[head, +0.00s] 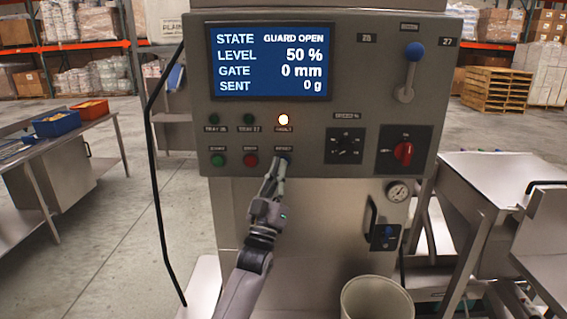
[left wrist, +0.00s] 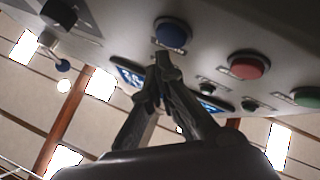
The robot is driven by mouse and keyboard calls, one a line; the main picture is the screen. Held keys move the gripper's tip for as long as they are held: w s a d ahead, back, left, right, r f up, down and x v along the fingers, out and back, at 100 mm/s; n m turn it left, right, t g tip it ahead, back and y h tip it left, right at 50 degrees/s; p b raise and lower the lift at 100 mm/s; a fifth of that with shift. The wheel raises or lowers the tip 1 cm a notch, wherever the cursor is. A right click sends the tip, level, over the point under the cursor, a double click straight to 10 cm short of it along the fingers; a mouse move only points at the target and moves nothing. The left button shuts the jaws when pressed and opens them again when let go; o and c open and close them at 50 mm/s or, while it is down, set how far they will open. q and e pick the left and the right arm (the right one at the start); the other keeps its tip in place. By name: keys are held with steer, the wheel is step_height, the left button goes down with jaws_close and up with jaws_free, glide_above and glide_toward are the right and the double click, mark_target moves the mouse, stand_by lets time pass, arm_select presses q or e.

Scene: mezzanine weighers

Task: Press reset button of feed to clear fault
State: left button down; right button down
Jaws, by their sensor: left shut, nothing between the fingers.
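The blue reset button (head: 287,155) is at the right end of the lower button row on the grey control panel (head: 310,175), mostly hidden by my fingers in the head view. My left gripper (head: 275,166) is shut and empty, fingertips right at the button. In the left wrist view the blue button (left wrist: 172,33) shows whole, close beyond the fingertips (left wrist: 164,62); I cannot tell whether they touch. The fault lamp (head: 283,120) glows. The screen (head: 270,62) reads state GUARD OPEN, level 50 %, gate 0 mm, sent 0 g. My right gripper is not in view.
The red stop button (head: 251,160) and green start button (head: 218,160) sit left of it. A dial (head: 345,146), red rotary switch (head: 403,153) and blue-knobbed lever (head: 413,54) are to the right. A round bin (head: 376,300) stands below. A black cable hangs at left.

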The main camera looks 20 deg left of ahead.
arm_select(q)
steer(key=shift+w+a+b, duration=0.1)
steer(key=shift+w+b, duration=0.3)
steer(key=shift+w, duration=0.05)
steer(key=shift+w+a+b, duration=0.15)
steer(key=shift+w+b, duration=0.2)
steer(key=shift+b, duration=0.1)
stand_by(0.5)
steer(key=shift+s, duration=0.15)
steer(key=shift+s+d+p, duration=0.3)
steer(key=shift+s+p, duration=0.3)
steer(key=shift+s, duration=0.1)
